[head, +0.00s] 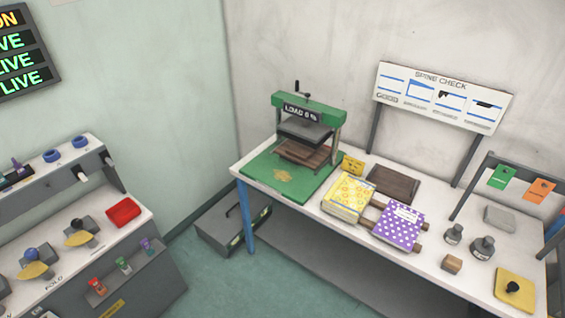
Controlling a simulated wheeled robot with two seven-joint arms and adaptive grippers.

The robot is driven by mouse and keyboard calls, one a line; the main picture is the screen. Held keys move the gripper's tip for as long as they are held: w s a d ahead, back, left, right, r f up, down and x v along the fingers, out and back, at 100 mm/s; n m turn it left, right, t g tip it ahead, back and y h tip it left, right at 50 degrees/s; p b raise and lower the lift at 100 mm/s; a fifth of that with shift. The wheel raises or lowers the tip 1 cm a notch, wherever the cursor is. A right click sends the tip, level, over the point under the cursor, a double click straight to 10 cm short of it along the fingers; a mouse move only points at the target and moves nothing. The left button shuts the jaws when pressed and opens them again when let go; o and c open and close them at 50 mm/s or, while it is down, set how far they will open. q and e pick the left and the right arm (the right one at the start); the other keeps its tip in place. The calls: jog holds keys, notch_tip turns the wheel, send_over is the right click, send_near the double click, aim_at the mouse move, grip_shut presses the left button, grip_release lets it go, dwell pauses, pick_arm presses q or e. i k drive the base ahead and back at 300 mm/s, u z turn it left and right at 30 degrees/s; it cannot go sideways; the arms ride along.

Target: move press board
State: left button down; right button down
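A dark brown flat board (392,184) lies on the white table (335,223), behind two books. A green press (306,101) labelled "LOAD 0 %" stands on a green mat (268,176) at the table's left end. Brown wooden boards (300,154) sit in the press below its grey plate (304,130). I cannot tell which board is the press board. Neither of my grippers is in view.
A yellow patterned book (349,194) and a purple dotted book (403,222) lie in front of the dark board. Small weights (482,248) and a wooden block (452,264) stand further right. A grey case (220,226) sits on the floor beside the table. A second bench (110,238) stands at left.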

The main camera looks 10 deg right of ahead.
aim_at(291, 151)
jog(key=u, duration=0.45)
jog(key=i, duration=0.55)
jog(key=u, duration=0.25)
